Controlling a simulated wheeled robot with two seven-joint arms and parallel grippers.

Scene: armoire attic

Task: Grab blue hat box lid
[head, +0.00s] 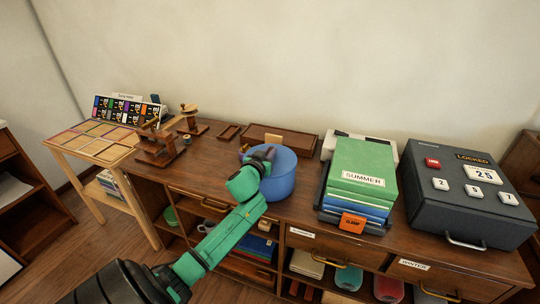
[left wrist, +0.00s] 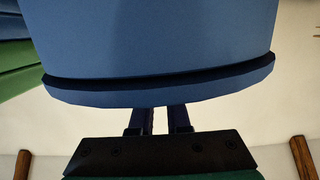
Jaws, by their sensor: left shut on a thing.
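The round blue hat box (head: 279,185) stands upright on the wooden counter in the head view, with its blue lid (head: 285,160) at the top. In the left wrist view the picture looks inverted: the box body (left wrist: 160,35) fills the top and the lid rim (left wrist: 160,92) lies below it, with a dark line between them. My left gripper (head: 262,155) is at the top of the box. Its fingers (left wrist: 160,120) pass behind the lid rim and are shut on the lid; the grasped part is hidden. My right gripper is not in view.
Right of the box stand a stack of green and blue folders labelled SUMMER (head: 362,165) and a dark case marked LOCKED (head: 465,195). Wooden trays (head: 280,139) lie behind the box. A wooden stamp stand (head: 157,145) is to the left. Open shelves are below the counter.

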